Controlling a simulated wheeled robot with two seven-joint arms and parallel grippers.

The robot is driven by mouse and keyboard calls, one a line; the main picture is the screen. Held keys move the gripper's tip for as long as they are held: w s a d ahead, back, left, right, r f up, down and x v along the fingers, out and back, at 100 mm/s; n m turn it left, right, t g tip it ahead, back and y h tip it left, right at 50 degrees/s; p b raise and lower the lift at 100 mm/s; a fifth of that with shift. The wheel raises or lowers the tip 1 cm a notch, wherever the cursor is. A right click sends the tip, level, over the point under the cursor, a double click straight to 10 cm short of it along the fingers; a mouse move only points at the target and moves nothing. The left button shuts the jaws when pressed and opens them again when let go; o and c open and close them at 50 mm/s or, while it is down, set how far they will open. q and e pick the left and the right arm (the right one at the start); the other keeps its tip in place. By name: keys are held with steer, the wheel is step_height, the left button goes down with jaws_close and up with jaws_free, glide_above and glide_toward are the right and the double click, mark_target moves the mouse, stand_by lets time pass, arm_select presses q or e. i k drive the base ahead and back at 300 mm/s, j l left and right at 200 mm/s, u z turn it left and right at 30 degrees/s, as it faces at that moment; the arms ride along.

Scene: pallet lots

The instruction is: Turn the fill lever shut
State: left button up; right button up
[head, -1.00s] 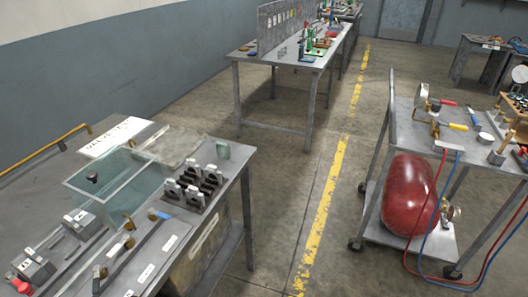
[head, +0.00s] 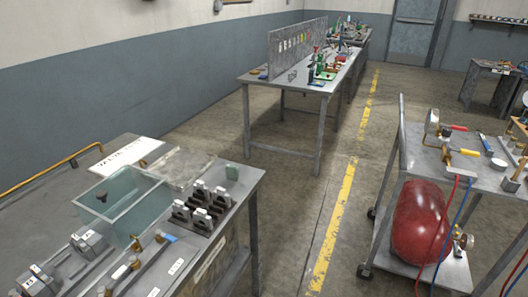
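Neither of my grippers is in view. No lever can be read as the fill lever; the labels are too small. On the left bench (head: 238,178), a brass fitting with a blue-tipped handle (head: 168,238) stands near a pale-handled valve (head: 121,271). A clear open tank (head: 125,207) stands behind them. On the right cart (head: 420,150), a valve with a red handle (head: 459,127) and one with a yellow handle (head: 469,152) sit near a round gauge (head: 432,121).
A red cylinder (head: 421,217) lies on the cart's lower shelf, with red and blue hoses hanging at right. A long table (head: 310,88) with a pegboard stands behind. Floor with a yellow line (head: 334,218) is clear between bench and cart.

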mark_target(158, 233)
steer(key=u, duration=1.2)
